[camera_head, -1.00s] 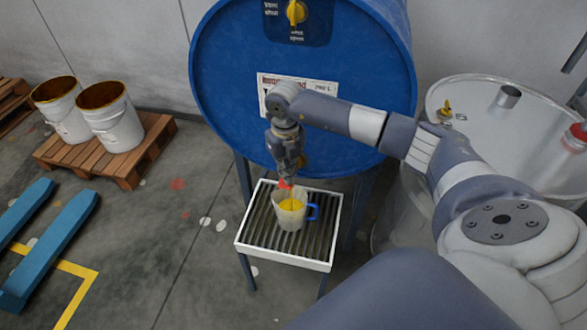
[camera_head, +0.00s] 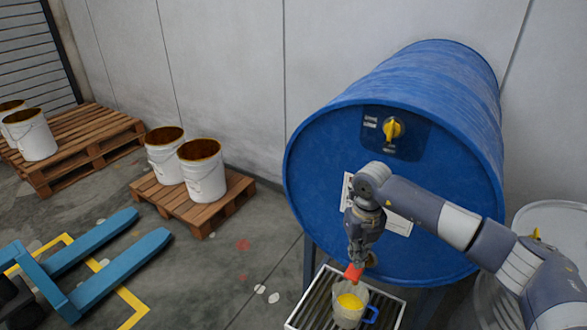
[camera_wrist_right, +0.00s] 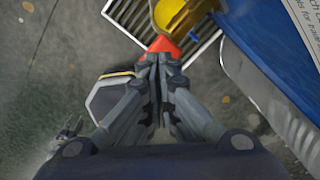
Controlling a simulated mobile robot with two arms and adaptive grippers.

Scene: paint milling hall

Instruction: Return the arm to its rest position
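My right gripper (camera_head: 358,262) hangs in front of the blue drum (camera_head: 330,150), just above a clear jug (camera_head: 346,318) with a blue handle and yellow contents. A red part (camera_head: 354,272) is at its fingertips. In the right wrist view my right gripper (camera_wrist_right: 160,62) has its fingers together, with the red part (camera_wrist_right: 164,44) just beyond or against the tips; I cannot tell whether they grip it. The jug's yellow contents (camera_wrist_right: 172,14) show behind it. The jug stands on a slatted metal stand (camera_head: 318,297).
A yellow valve knob (camera_head: 393,129) is on the drum face. White buckets (camera_head: 204,182) stand on a wooden pallet (camera_head: 195,213), left of the drum. A blue pallet truck (camera_head: 118,272) is at lower left. A pale drum (camera_head: 560,217) is at right.

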